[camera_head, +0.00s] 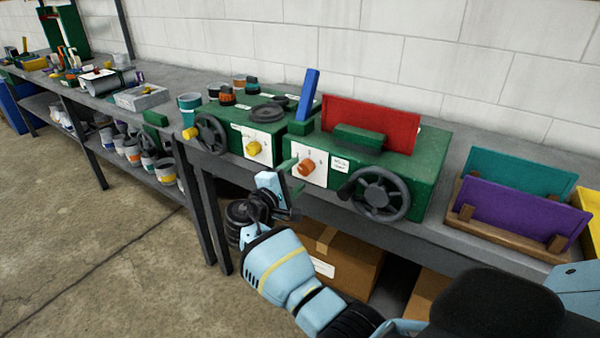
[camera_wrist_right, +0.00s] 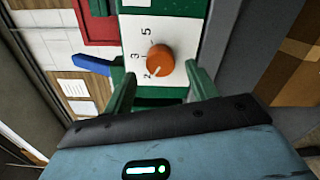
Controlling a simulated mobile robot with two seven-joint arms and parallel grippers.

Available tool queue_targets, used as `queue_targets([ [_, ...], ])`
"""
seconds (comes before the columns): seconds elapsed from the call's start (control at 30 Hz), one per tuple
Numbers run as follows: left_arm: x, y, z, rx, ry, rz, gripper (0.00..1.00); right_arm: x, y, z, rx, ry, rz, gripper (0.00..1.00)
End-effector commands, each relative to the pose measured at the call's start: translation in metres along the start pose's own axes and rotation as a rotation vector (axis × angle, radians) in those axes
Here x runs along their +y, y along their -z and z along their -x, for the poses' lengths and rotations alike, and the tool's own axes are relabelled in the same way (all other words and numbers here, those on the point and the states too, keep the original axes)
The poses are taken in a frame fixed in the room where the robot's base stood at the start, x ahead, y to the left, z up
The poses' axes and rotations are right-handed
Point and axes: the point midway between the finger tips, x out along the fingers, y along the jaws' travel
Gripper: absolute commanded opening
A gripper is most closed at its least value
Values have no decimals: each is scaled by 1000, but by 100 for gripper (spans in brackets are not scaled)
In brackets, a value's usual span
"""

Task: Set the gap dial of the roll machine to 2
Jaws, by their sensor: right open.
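The roll machine (camera_head: 425,180) is a green box on the bench with a red sheet standing in it and a dark handwheel on its front. Its orange gap dial (camera_head: 306,167) sits on a white plate. In the right wrist view the dial (camera_wrist_right: 160,60) has numerals including 5, 3 and 2 beside it, and its pale pointer is toward the 2. My right gripper (camera_head: 290,178) is open in front of the dial. In the wrist view its green fingers (camera_wrist_right: 160,78) stand apart on either side of the dial, with gaps. My left gripper is not in view.
A second green machine (camera_head: 285,137) with a yellow knob (camera_head: 253,148) and handwheel stands close on the left. The roll machine's handwheel (camera_head: 381,193) juts out to the right of the dial. Teal and purple panels (camera_head: 520,215) stand in a wooden rack at right. Cardboard boxes (camera_head: 340,262) are below.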

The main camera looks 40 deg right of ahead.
Motion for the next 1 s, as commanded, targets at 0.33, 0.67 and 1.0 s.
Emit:
queue_targets([
  [0.33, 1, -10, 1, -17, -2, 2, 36, -1, 0, 42, 0, 0, 1, 57],
  [0.67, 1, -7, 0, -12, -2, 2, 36, 0, 0, 44, -2, 0, 1, 57],
  [1.0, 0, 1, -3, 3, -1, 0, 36, -11, 0, 44, 20, 15, 0, 57],
])
